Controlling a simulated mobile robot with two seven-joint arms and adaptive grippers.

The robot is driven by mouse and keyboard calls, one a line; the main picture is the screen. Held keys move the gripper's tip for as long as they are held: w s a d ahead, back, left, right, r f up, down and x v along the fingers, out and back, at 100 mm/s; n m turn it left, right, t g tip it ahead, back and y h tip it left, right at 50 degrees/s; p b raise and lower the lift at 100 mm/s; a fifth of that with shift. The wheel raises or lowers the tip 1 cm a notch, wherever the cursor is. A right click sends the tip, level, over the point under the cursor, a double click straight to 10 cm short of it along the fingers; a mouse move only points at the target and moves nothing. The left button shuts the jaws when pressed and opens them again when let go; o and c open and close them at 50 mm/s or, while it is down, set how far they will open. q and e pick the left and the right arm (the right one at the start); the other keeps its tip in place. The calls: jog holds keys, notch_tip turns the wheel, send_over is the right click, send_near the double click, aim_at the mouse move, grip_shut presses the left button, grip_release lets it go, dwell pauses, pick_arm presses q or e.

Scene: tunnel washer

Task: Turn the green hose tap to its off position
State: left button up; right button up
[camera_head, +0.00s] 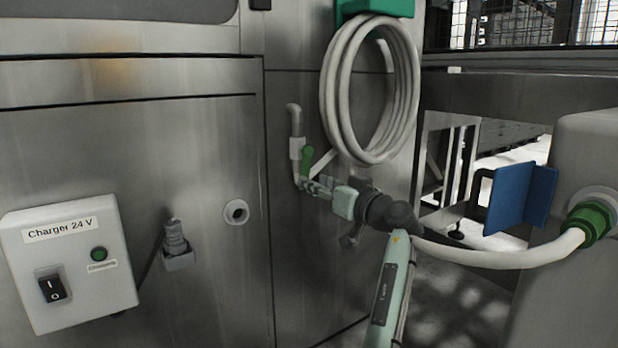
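The green hose tap (307,161) is a small green lever on a light pipe on the steel wall, at the middle of the head view. The lever stands nearly upright, just below the pipe's bend.
A coiled white hose (334,92) hangs from a green holder (374,8) just above the tap. A white hose with a green coupling (592,219) runs behind my forearm at right. A charger box (70,262) and a socket (175,243) are at left. A blue plate (520,197) stands right.

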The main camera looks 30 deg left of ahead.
aim_at(306, 169)
pick_arm(q)
jog(key=x, duration=0.5)
jog(key=shift+a+b, duration=0.1)
jog(key=shift+b, duration=0.2)
jog(key=shift+w, duration=0.1)
grip_shut()
